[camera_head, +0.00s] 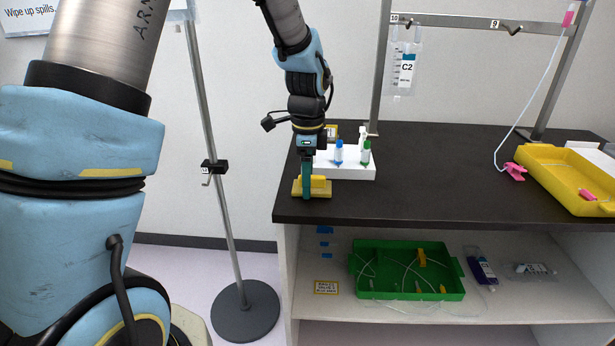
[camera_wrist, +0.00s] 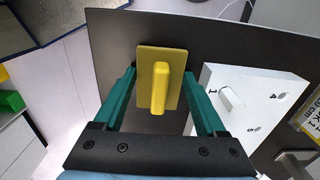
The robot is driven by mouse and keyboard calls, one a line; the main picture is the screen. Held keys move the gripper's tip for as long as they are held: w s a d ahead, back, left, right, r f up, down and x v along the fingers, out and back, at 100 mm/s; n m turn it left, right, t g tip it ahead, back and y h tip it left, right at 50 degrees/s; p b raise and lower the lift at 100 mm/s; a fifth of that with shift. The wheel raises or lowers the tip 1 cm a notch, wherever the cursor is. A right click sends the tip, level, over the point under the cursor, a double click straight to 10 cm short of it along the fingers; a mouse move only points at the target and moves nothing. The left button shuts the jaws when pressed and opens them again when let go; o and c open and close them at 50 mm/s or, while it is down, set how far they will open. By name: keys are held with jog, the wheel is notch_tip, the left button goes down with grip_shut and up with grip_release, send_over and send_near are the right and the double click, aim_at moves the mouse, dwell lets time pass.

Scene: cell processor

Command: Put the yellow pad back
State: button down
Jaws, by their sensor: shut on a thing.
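The yellow pad (camera_head: 322,187), a flat plate with a raised bar handle, is at the left front corner of the black table. In the wrist view the pad (camera_wrist: 146,68) lies between the teal fingers. My gripper (camera_head: 306,190) points down at the pad and is shut on it; the fingers also show in the wrist view (camera_wrist: 160,75), one on each side of the pad. The pad is at or very near the table surface; I cannot tell whether it touches. One finger hides part of it in the head view.
A white numbered rack (camera_head: 345,168) with a blue-capped vial (camera_head: 338,152) and a green-capped vial (camera_head: 366,153) stands just right of the pad. A yellow tray (camera_head: 560,178) is at the far right. The black table (camera_head: 440,170) is clear between them. A green tray (camera_head: 405,293) sits on the lower shelf.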

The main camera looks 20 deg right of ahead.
jog(key=shift+f, duration=0.15)
grip_release()
notch_tip(320, 180, up, 12)
jog(key=b, duration=0.2)
jog(key=s+a+f+n, duration=0.1)
jog(key=a+f+n, duration=0.2)
jog(key=a+n, duration=0.4)
jog(key=s+a+f+n+t, duration=0.1)
jog(key=s+a+f+n, duration=0.1)
jog(key=a+n, duration=0.5)
jog(key=s+a+f+n, duration=0.1)
jog(key=a+f+n, duration=0.3)
jog(key=a+n, duration=0.4)
jog(key=a, duration=0.7)
jog(key=shift+s+a+t, duration=0.15)
jog(key=shift+s+t, duration=0.05)
jog(key=shift+t, duration=0.1)
